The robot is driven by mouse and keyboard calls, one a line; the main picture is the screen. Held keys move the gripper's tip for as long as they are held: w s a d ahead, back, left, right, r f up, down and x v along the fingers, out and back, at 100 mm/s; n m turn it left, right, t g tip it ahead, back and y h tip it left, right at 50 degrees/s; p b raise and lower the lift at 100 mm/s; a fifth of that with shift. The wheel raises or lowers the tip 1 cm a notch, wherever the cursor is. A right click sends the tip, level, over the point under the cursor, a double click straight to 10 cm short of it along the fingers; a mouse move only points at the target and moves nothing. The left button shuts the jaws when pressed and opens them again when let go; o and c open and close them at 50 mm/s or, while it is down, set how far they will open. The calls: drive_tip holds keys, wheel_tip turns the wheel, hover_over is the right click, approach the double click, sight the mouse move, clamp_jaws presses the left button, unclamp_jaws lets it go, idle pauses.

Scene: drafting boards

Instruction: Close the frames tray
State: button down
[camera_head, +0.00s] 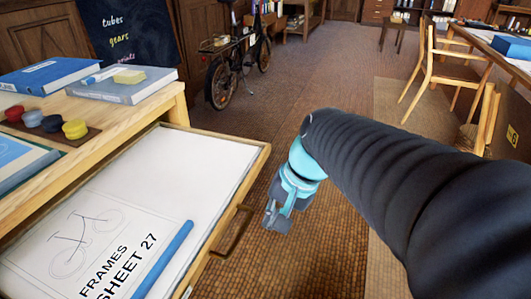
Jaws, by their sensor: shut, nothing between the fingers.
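The frames tray (188,157) is a shallow wooden drawer pulled out from the wooden cabinet at the left. It holds a white sheet (85,250) with a bicycle drawing and the words "FRAMES SHEET 27". A blue rod (163,260) lies on the sheet. A dark handle (234,231) is on the tray's right-hand front face. My gripper (272,222), with grey fingers on a turquoise wrist, is shut and empty. In the picture it is just right of the handle, with a small gap between them. My dark ribbed arm comes in from the right.
The cabinet top (105,113) bears blue books (52,75), coloured round pieces (54,122) and a yellow block (129,76). A bicycle (235,65) stands behind. A chair (445,75) and desk (500,55) are at the right. The middle floor is clear.

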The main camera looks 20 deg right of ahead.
drive_tip(key=w+d+f+m+y+b, duration=0.2)
drive_tip(key=w+m+y, duration=0.2)
drive_tip(key=w+m, duration=0.25)
drive_tip(key=m+t+y+b, duration=0.4)
drive_tip(key=m+t+y, duration=0.4)
drive_tip(key=m, duration=0.4)
approach(267, 150)
drive_tip(key=shift+t+h, duration=0.4)
drive_tip(key=shift+h, duration=0.3)
drive_tip(key=x, duration=0.7)
drive_tip(key=shift+s+a+r+b, duration=0.25)
drive_tip(key=shift+b, duration=0.05)
